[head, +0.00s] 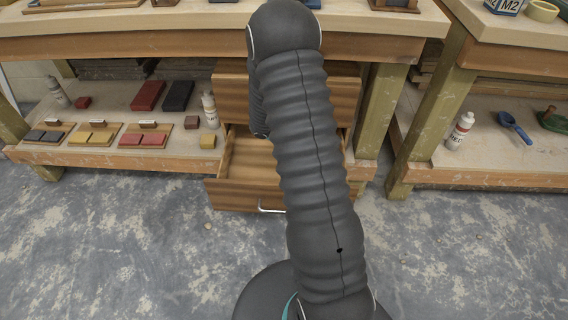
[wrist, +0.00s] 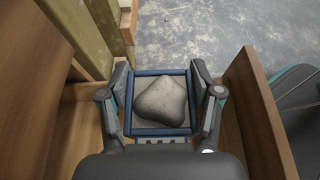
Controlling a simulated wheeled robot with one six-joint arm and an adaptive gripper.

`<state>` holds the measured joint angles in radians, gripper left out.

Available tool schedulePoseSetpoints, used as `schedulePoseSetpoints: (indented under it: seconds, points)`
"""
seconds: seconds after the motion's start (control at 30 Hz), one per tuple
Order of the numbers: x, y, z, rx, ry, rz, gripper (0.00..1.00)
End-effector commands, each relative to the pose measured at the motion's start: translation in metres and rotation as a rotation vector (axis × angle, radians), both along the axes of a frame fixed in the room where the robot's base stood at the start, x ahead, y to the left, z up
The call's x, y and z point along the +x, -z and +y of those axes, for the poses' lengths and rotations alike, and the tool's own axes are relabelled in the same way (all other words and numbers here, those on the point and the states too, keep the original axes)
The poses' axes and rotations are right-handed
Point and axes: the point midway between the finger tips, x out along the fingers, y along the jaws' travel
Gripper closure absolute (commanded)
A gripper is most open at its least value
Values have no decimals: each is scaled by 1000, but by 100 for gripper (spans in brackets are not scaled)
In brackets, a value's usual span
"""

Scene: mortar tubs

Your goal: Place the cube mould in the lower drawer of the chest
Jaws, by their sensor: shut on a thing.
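In the wrist view, my gripper (wrist: 163,95) is shut on the cube mould (wrist: 158,73), a square blue frame with a rounded grey lump in it. A finger presses on each of its left and right sides. The wooden walls of the open lower drawer (wrist: 262,112) show on both sides of my gripper. I cannot tell whether the mould touches the drawer's floor. In the head view, the lower drawer (head: 243,157) of the chest (head: 234,98) is pulled out, and its visible left part is bare. My arm hides my gripper and the mould there.
The upper drawer looks shut. Left of the chest, a low shelf (head: 105,160) holds bottles, coloured blocks and sample boards. Right of it stands a bench post (head: 378,110), then another shelf with a bottle (head: 460,130) and a blue scoop (head: 515,127). The floor (head: 130,250) in front is clear.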

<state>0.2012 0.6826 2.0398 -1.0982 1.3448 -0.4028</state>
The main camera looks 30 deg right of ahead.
Motion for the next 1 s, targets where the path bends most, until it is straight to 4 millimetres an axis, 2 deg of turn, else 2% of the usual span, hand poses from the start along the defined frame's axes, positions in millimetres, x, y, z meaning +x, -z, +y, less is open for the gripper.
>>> schedulePoseSetpoints:
  seconds: [0.3,0.4,0.57,0.83,1.0]
  points:
    - [-1,50,0,0,1,4,88]
    - [-1,61,0,-1,2,2,88]
    - [-1,69,-1,0,3,2,88]
    - [-1,101,-1,0,3,2,88]
    - [-1,103,-1,-1,4,0,88]
